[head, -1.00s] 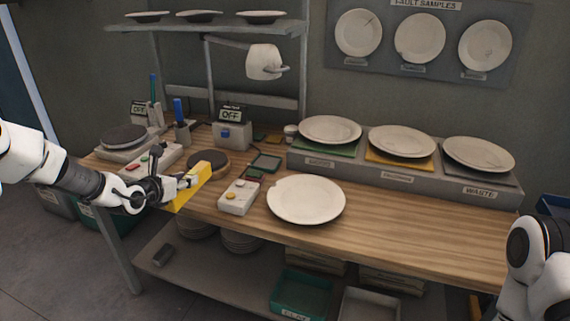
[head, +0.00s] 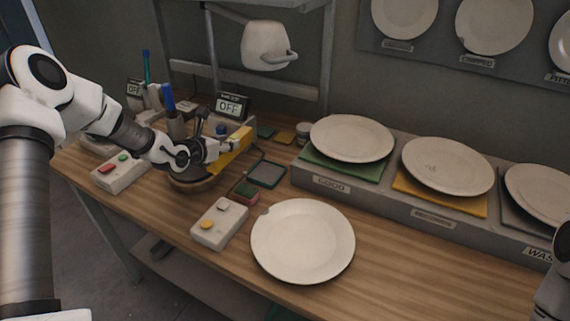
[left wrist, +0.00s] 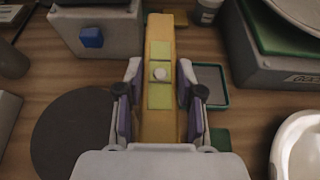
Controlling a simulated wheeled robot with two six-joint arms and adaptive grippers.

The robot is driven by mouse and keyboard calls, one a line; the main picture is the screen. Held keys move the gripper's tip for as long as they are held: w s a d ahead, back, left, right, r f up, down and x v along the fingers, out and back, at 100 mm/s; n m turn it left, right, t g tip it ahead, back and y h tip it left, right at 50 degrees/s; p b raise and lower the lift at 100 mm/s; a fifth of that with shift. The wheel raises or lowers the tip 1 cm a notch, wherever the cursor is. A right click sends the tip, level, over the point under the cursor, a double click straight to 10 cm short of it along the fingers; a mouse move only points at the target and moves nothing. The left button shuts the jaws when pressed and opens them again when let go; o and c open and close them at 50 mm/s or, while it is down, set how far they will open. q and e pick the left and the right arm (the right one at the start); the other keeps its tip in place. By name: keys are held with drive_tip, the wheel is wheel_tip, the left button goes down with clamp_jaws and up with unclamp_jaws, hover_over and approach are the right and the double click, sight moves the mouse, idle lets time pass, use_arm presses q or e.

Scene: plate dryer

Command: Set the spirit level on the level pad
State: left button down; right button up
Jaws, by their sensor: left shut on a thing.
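The yellow spirit level (head: 236,152) is held in my left gripper (head: 222,152), above the table's back left part. In the left wrist view the level (left wrist: 160,115) runs lengthwise between the two fingers (left wrist: 160,105), with pale green windows and a small white round spot on top. A flat dark-framed grey-green pad (head: 267,174) lies just right of the level in the head view; it also shows in the left wrist view (left wrist: 212,86), partly hidden by the finger. I cannot tell for certain that it is the level pad. My right gripper is out of view.
A grey box with a blue button (left wrist: 92,38) stands beside the level's far end. A dark round disc (left wrist: 75,132) is left of the gripper. A button box (head: 220,224) and a white plate (head: 303,241) are in front. A sorting stand (head: 395,211) is at right.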

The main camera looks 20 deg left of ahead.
sight(224, 158)
use_arm(q)
drive_tip(key=s+f, duration=0.1)
drive_tip(key=f, duration=0.1)
drive_tip(key=s+f, duration=0.1)
drive_tip(key=shift+s+f, duration=0.1)
drive_tip(key=shift+f, duration=0.3)
drive_tip(key=f, duration=0.2)
drive_tip(key=w+f+p, duration=0.1)
drive_tip(key=f, duration=0.1)
drive_tip(key=shift+f, duration=0.4)
drive_tip(key=shift+s+r, duration=0.15)
drive_tip(key=shift+s, duration=0.1)
drive_tip(key=shift+f+b, duration=0.2)
drive_tip(key=shift+b, duration=0.1)
drive_tip(key=c, duration=1)
unclamp_jaws()
drive_tip(key=shift+w, duration=0.15)
drive_tip(key=shift+d, duration=0.1)
